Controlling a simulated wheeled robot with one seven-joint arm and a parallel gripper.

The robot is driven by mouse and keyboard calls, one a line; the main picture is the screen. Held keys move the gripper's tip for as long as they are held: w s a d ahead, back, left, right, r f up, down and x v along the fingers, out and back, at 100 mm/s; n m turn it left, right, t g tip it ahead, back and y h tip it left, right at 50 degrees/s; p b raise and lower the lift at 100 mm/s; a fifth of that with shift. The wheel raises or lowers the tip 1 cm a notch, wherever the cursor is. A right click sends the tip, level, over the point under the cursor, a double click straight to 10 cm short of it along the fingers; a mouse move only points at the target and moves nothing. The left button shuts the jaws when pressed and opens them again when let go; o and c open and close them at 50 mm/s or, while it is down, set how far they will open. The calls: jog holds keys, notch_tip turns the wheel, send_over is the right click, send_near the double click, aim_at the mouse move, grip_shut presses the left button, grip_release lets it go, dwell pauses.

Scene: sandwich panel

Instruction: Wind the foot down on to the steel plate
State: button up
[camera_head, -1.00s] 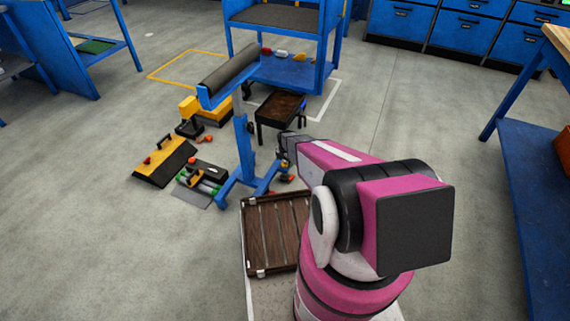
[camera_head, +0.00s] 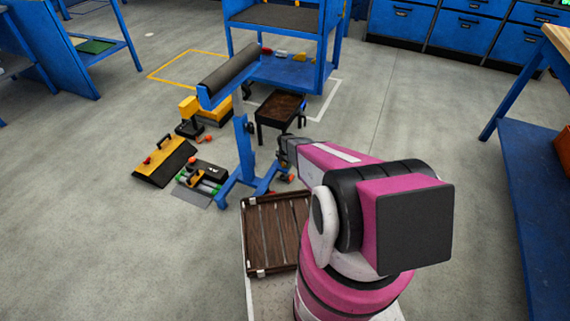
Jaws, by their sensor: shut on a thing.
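A blue roller stand (camera_head: 242,150) with a dark roller on top stands ahead on a spread blue base (camera_head: 245,187). My gripper (camera_head: 284,153), dark at the end of my pink arm, is low, just right of the stand's post. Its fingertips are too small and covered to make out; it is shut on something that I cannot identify. A small orange and dark part (camera_head: 289,178) shows below it at the right end of the base. I cannot tell the foot or the steel plate apart there, nor any gap between them.
A brown slatted crate (camera_head: 275,232) lies in front of me. A dark tray table (camera_head: 281,106) stands behind the gripper. A yellow-black ramp (camera_head: 166,161) and tools (camera_head: 203,178) lie left of the stand. A blue bench (camera_head: 540,190) is at right. The floor between is clear.

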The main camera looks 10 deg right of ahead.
jog(key=m, duration=0.3)
jog(key=shift+m, duration=0.4)
jog(key=m, duration=0.3)
jog(key=shift+m, duration=0.3)
jog(key=m, duration=1.8)
jog(key=shift+m, duration=1.9)
